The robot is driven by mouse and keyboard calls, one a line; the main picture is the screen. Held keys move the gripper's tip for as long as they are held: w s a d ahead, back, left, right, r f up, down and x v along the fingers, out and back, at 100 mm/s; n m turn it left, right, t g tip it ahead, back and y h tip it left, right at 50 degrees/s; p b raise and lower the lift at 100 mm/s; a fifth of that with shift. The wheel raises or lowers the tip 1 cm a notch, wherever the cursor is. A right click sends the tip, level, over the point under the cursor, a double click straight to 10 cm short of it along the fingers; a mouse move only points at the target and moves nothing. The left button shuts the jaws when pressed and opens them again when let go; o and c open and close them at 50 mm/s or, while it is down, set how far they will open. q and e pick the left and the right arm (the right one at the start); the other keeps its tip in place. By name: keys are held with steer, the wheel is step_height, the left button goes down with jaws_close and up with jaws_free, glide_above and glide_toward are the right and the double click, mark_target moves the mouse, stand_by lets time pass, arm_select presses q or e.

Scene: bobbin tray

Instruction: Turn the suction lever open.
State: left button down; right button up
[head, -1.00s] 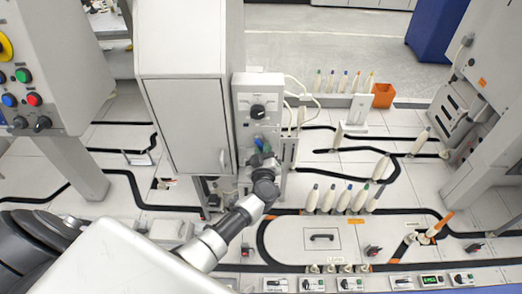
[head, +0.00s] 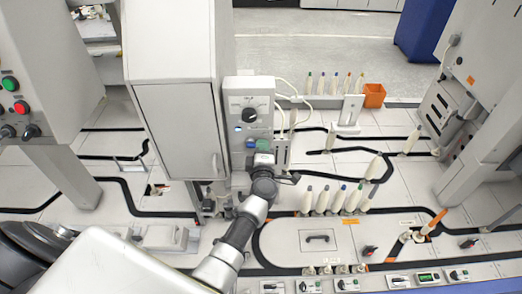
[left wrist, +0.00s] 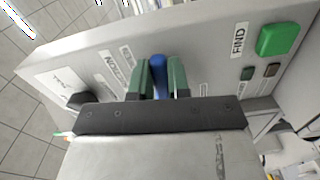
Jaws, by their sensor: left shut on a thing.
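The suction lever is a blue handle on the grey front of the control unit (head: 249,91). It shows between my fingers in the left wrist view (left wrist: 158,75). My left gripper (head: 262,150) is at the lower part of that front. Its two green fingertips (left wrist: 163,80) are shut on the blue lever, one on each side. The lever's base and pivot are largely hidden by the gripper. My right gripper is in neither view.
A black knob (head: 250,115) sits above the gripper on the same front. A green button (left wrist: 278,33) is beside the label FIND. A tall grey cabinet (head: 178,120) stands close on the left. Several bobbins (head: 322,202) stand to the right.

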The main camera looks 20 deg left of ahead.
arm_select(q)
steer(key=shift+r+n, duration=0.15)
steer(key=shift+n, duration=0.75)
steer(key=c, duration=1.1)
jaws_free()
steer(key=shift+r, duration=0.1)
